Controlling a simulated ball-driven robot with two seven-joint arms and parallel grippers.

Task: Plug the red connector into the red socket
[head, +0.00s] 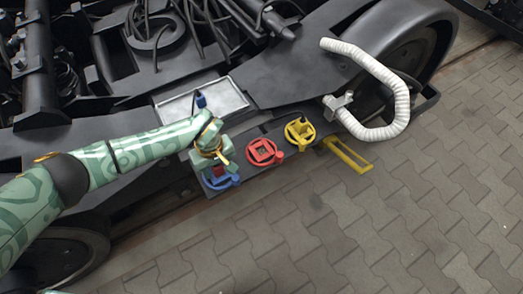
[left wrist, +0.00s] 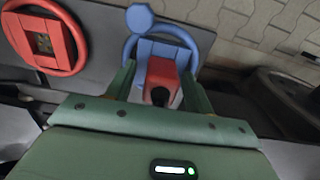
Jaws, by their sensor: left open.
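The red connector (left wrist: 161,73) is a red block with a dark end. It sits between the two spread fingers of my left gripper (left wrist: 158,86), in front of the blue socket (left wrist: 184,37). I cannot tell if it touches or is seated in that socket. The head view shows a little of the connector's red (head: 219,170) below my left gripper (head: 222,169), over the blue socket. The red socket (head: 264,151), a red ring with a square centre, is empty to the right of the gripper. It also shows in the left wrist view (left wrist: 65,42). My right gripper is out of view.
A yellow socket (head: 300,130) stands right of the red one on the same dark panel. A blue connector (head: 201,101) is at the grey tray (head: 232,97) behind. A white ribbed hose (head: 398,100) and a yellow bracket (head: 347,155) lie farther right. Paving in front is clear.

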